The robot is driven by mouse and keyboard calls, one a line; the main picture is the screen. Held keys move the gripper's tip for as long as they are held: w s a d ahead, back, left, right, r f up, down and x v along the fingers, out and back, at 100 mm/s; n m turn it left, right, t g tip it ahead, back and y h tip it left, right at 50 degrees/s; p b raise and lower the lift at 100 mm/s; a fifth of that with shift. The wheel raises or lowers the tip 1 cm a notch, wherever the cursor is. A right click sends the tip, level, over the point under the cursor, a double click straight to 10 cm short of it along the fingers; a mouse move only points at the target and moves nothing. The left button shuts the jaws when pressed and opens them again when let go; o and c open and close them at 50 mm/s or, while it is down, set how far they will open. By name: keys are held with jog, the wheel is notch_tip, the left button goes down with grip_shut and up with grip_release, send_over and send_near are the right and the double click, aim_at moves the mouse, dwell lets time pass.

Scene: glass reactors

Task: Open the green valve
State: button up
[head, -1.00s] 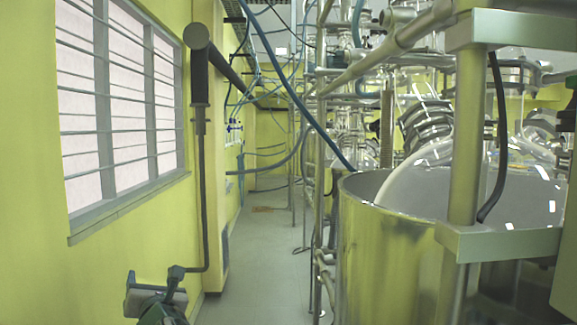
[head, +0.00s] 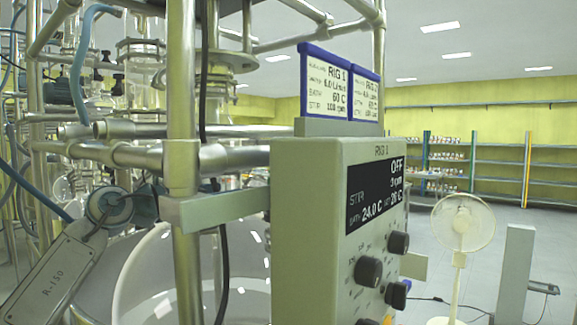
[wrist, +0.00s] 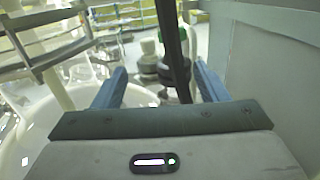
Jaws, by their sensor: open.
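I cannot make out a green valve for certain in either current view. In the wrist view, my gripper (wrist: 160,80) is open, with its two blue fingers spread apart and nothing clearly held. A dark upright bar (wrist: 174,45) shows between the fingers, and I cannot tell its distance. Beyond it are a pale cylinder with a dark base (wrist: 149,47) and a small green patch that I cannot identify. My gripper's fingers do not show in the head view.
A control box (head: 310,230) marked RIG 1, with a display reading OFF and black knobs, stands close by. A glass vessel (head: 160,270) is left of it behind metal frame tubes (head: 183,120). A white fan (head: 462,225) and shelves (head: 500,165) stand right, with open floor between.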

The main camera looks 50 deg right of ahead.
jog(key=shift+m+g+y, duration=0.3)
jog(key=shift+g, duration=0.3)
jog(key=s+d+p, duration=0.1)
jog(key=d, duration=0.3)
jog(key=s+d+p, duration=0.1)
jog(key=d+p, duration=0.1)
jog(key=d, duration=0.3)
jog(key=d+r+p, duration=0.1)
jog(key=d, duration=0.3)
jog(key=shift+s+d+p, duration=0.3)
jog(key=shift+s, duration=0.1)
jog(key=shift+d+f, duration=0.1)
jog(key=shift+d, duration=0.5)
jog(key=c, duration=1)
